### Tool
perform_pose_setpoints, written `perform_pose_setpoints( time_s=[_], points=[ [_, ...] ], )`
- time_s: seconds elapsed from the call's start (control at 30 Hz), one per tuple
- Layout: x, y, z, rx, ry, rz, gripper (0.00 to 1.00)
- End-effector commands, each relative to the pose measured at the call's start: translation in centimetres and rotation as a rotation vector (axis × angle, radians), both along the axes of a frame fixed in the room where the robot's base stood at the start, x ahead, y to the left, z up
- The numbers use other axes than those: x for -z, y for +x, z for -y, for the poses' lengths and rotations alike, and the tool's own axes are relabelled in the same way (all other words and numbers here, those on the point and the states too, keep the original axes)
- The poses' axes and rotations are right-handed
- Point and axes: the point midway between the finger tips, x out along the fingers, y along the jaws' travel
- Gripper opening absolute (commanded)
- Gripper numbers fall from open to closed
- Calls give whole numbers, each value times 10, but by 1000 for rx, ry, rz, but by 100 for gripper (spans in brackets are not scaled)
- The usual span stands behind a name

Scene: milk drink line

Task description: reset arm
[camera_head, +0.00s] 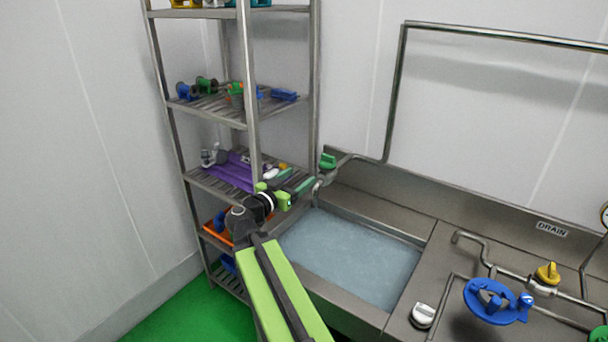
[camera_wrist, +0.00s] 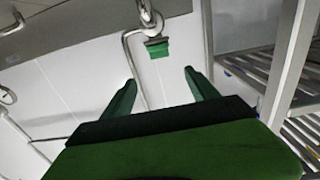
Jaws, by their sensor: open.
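My gripper (camera_head: 297,180) is at the end of my green arm, above the left edge of the water-filled sink (camera_head: 350,255) and in front of the metal shelf rack. In the wrist view, my gripper (camera_wrist: 158,88) shows two dark green fingers spread wide apart with nothing between them. A green valve handle (camera_head: 328,160) on the pipe is just beyond the fingers and apart from them. The green handle also shows in the wrist view (camera_wrist: 157,47), past the fingertips.
The metal shelf rack (camera_head: 248,75) stands close on the left, holding several coloured parts and a purple tray (camera_head: 232,172). A yellow valve handle (camera_head: 547,273), a blue valve part (camera_head: 490,302) and a grey knob (camera_head: 422,316) are on the right counter. Green floor (camera_head: 185,312) is clear at lower left.

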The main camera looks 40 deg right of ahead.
Motion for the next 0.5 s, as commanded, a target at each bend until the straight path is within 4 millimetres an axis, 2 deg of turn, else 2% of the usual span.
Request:
perform_pose_setpoints(
  time_s=[0.43,0.5],
  points=[
    [0,1,0,-1,0,0,68],
    [0,5,-8,-14,0,0,68]
  ],
)
